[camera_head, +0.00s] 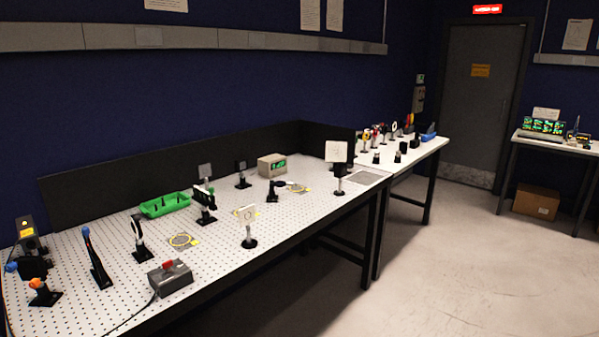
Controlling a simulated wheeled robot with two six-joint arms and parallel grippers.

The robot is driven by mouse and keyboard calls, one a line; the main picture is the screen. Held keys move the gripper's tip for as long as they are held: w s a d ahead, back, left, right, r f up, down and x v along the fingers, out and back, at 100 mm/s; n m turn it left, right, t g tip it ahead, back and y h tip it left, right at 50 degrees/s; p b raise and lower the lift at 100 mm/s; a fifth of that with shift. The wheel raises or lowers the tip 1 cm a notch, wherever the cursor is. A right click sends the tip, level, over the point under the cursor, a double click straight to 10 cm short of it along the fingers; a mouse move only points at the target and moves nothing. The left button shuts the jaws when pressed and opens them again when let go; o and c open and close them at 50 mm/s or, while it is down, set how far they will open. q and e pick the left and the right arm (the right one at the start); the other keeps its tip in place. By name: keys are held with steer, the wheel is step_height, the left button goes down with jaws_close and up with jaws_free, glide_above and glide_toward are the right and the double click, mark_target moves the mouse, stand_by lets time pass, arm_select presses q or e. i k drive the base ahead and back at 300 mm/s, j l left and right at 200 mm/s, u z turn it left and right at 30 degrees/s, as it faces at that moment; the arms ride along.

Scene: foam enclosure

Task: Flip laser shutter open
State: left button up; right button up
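Several black post-mounted parts stand on the perforated optical table (205,262). At its near left, a dark upright device with a yellow label (27,232) stands beside a black mount with blue and orange knobs (36,268). To their right, a slim black piece with a blue tip (94,258) leans with its tip up and to the left. A grey box with a red switch (170,277) sits near the front edge with a cable. I cannot tell for sure which part is the laser shutter, or its state. Neither of my grippers is in view.
A black panel (120,180) runs along the back. A second table (425,148) adjoins at right. The front floor (440,270) is clear.

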mark_target(85, 231)
steer(key=u, duration=1.3)
steer(key=j+z, duration=0.1)
steer(key=z, duration=0.25)
steer(key=j+z, duration=0.1)
steer(key=z, duration=0.25)
steer(key=j+z, duration=0.15)
steer(key=z, duration=0.2)
steer(key=j+z, duration=0.15)
steer(key=j, duration=0.35)
steer(key=j+z, duration=0.2)
steer(key=j, duration=0.25)
steer(key=k+j+z, duration=0.15)
steer(key=j, duration=0.35)
steer(key=j+z, duration=0.2)
steer(key=j, duration=0.25)
steer(key=k+j+z, duration=0.15)
steer(key=j, duration=0.3)
